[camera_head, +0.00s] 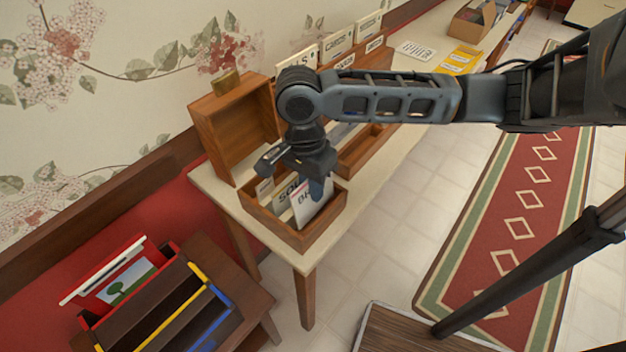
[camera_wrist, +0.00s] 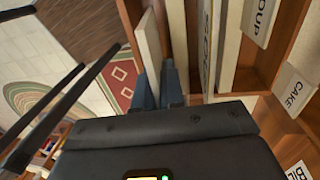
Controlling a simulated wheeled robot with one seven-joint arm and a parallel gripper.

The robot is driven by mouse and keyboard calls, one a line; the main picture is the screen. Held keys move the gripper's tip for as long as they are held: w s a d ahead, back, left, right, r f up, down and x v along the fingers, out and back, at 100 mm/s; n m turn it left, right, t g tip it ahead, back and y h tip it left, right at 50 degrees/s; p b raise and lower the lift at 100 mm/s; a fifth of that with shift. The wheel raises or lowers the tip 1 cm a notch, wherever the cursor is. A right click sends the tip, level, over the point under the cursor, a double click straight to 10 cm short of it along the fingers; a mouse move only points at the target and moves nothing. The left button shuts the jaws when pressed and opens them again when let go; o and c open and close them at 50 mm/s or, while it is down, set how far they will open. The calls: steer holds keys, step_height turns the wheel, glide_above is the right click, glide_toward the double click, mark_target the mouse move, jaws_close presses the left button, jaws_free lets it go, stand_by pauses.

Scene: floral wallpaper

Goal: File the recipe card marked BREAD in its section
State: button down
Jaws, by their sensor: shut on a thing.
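My gripper (camera_head: 318,185) is shut on a white recipe card (camera_head: 307,206), with letters that look like "BR" showing. The card stands down inside the front of a wooden recipe box (camera_head: 325,224) on the table, slightly tilted. Its lower edge is hidden by the box wall. A divider lettered SOUP (camera_head: 287,194) stands just behind it. In the wrist view my fingers (camera_wrist: 158,88) pinch a pale card (camera_wrist: 149,45) near the box's side wall (camera_wrist: 129,12). The SOUP divider (camera_wrist: 205,45) stands to its right.
A raised wooden lid (camera_head: 232,120) stands behind the box. A long wooden rack (camera_head: 358,152) with labelled cards runs farther along the table. A yellow card (camera_head: 460,59) and a white sheet (camera_head: 417,50) lie beyond.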

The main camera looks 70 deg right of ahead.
steer(key=shift+f, duration=1.3)
steer(key=c, duration=1.1)
jaws_free()
steer(key=shift+c, duration=0.2)
step_height(320, 180, up, 8)
steer(key=shift+w, duration=0.4)
steer(key=shift+d+f, duration=0.1)
